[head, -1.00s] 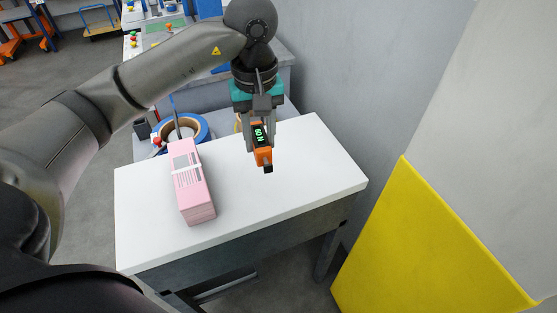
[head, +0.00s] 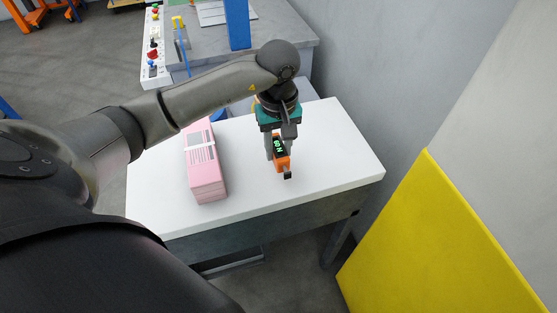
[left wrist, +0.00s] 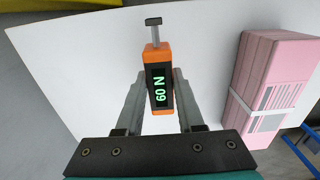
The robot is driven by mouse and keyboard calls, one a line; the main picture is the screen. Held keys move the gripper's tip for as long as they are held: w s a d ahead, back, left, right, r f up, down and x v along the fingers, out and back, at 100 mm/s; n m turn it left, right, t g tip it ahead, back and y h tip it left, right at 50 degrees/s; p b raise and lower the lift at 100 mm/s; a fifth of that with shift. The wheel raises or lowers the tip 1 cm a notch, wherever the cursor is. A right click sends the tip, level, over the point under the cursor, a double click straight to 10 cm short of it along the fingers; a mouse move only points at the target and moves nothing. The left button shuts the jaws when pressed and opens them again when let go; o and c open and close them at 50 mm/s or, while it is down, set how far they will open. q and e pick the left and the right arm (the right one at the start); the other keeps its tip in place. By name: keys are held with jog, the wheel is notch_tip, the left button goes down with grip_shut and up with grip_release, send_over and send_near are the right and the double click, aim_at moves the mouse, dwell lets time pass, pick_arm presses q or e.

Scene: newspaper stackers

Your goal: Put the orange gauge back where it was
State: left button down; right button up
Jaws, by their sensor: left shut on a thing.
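The orange gauge (head: 282,159) has a black face with a green readout; in the left wrist view the gauge (left wrist: 158,85) reads "60 N" and its metal plunger with a dark foot points away from my gripper. My left gripper (head: 279,150) is shut on the gauge, one finger on each side, as the left wrist view of the gripper (left wrist: 154,98) also shows. The gauge is over the white table top (head: 325,150), right of the pink bundle. I cannot tell whether it touches the table. My right gripper is not in view.
A pink banded stack of paper (head: 205,165) lies on the left half of the table. A grey wall and a yellow panel (head: 425,235) stand to the right. A grey workbench (head: 270,45) with buttons is behind. The table's front right is clear.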

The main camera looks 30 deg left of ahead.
aim_at(279, 160)
pick_arm(q)
jog(key=shift+f, duration=2.2)
jog(key=shift+b, duration=0.3)
jog(key=shift+f, duration=0.2)
jog(key=c, duration=0.5)
grip_release()
jog(key=shift+r, duration=0.1)
jog(key=shift+r, duration=0.25)
notch_tip(279, 160, up, 12)
jog(key=shift+f+p, duration=0.15)
jog(key=shift+p, duration=0.45)
